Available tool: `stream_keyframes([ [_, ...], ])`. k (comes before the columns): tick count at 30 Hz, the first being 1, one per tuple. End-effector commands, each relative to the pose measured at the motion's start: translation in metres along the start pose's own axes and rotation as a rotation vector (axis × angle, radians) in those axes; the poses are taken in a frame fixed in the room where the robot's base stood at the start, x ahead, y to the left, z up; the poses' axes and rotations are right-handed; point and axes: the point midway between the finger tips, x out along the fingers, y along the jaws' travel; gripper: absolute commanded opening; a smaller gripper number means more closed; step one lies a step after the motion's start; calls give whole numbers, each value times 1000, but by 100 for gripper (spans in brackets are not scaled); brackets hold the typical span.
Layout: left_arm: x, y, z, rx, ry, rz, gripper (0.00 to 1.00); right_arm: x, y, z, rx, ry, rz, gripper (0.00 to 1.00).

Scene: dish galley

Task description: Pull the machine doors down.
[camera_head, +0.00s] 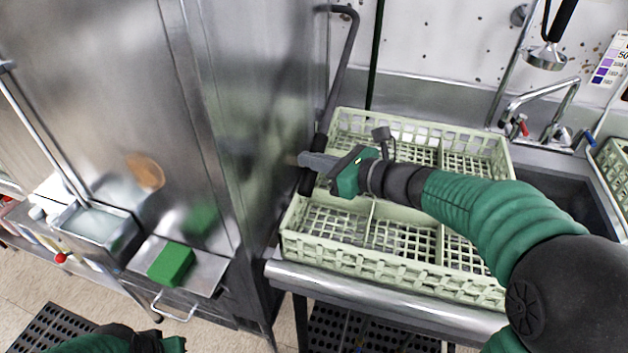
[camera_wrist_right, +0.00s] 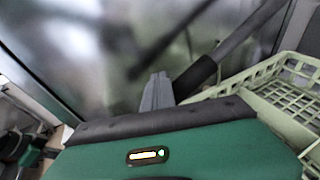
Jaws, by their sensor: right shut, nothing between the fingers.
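The stainless dish machine (camera_head: 250,90) stands at the left, its doors tall metal panels; it also fills the back of the right wrist view (camera_wrist_right: 90,50). A dark lever handle (camera_head: 341,75) bends from the top and slopes down along the machine's right side, ending in a black grip (camera_head: 308,178). My right gripper (camera_head: 303,159) is shut and empty, its fingertips across the lever near the grip. In the right wrist view the closed fingers (camera_wrist_right: 157,90) stand just left of the grip (camera_wrist_right: 196,76); I cannot tell whether they touch. My left gripper (camera_head: 150,342) shows only partly at the bottom edge, fingers hidden.
A pale green dish rack (camera_head: 390,278) sits on the steel counter (camera_head: 350,290) beneath my right arm. A sink (camera_head: 555,185) with a tap (camera_head: 545,100) is at the right. A green sponge (camera_head: 170,264) lies on a metal tray (camera_head: 205,270) at the left.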

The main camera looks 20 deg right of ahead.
Motion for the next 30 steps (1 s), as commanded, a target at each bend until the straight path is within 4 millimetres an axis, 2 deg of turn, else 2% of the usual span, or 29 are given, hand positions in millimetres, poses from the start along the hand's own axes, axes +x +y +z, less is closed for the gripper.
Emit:
stream_keyframes([
  [8,-23,0,-6,0,2,0,0,-6,0,27,-3,-2,0,0],
  [14,-25,0,-6,0,2,0,0,-12,0,29,-2,-1,-2,0],
  [30,-45,0,-11,0,2,0,0,-90,0,30,-1,-2,-3,0],
])
